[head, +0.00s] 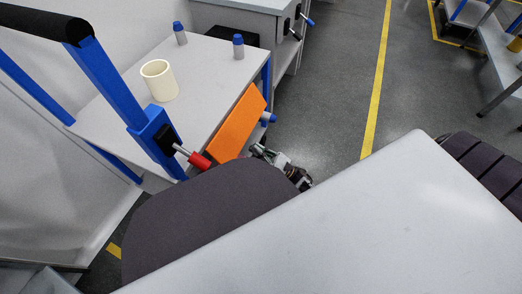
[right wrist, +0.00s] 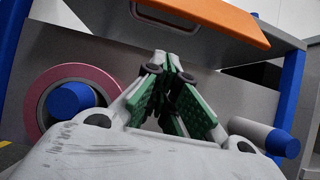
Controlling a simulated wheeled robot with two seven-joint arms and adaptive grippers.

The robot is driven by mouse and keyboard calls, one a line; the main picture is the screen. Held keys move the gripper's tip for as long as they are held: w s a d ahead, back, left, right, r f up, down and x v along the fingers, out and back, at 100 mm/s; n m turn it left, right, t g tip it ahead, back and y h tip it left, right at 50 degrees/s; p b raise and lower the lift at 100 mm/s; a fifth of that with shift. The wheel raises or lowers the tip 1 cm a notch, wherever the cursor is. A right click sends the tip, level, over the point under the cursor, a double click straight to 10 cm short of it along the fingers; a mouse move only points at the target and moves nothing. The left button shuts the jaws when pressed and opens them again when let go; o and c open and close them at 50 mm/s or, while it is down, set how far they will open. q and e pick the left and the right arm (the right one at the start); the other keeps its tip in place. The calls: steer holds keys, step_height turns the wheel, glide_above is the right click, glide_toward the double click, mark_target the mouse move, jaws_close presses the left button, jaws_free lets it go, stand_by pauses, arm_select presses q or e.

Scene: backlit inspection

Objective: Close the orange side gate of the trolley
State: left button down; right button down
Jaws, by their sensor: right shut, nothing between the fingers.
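The trolley (head: 120,108) has a pale grey top and blue posts. Its orange side gate (head: 237,123) slants outward and down from the near right edge of the top. My right gripper (head: 258,150) is beside the gate's lower right part in the head view. In the wrist view its green-padded fingers (right wrist: 170,62) are shut and empty, below the gate; I cannot tell whether they touch it. My left gripper is not in view.
A cream cup (head: 159,82) and blue-capped grey pieces (head: 238,48) stand on the trolley top. A red-ended lever (head: 199,161) sticks out near the gate. A grey cabinet (head: 240,15) stands behind. Open floor (head: 335,75) lies to the right.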

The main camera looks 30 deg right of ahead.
step_height(320, 180, up, 6)
steer(key=w+a+b, duration=0.1)
steer(key=w, duration=0.1)
steer(key=shift+a, duration=0.3)
stand_by(0.5)
steer(key=shift+r, duration=0.1)
steer(key=shift+s+d+r+g+h+p, duration=0.15)
steer(key=shift+g+h+p, duration=0.15)
steer(key=shift+g+p, duration=0.15)
stand_by(1.5)
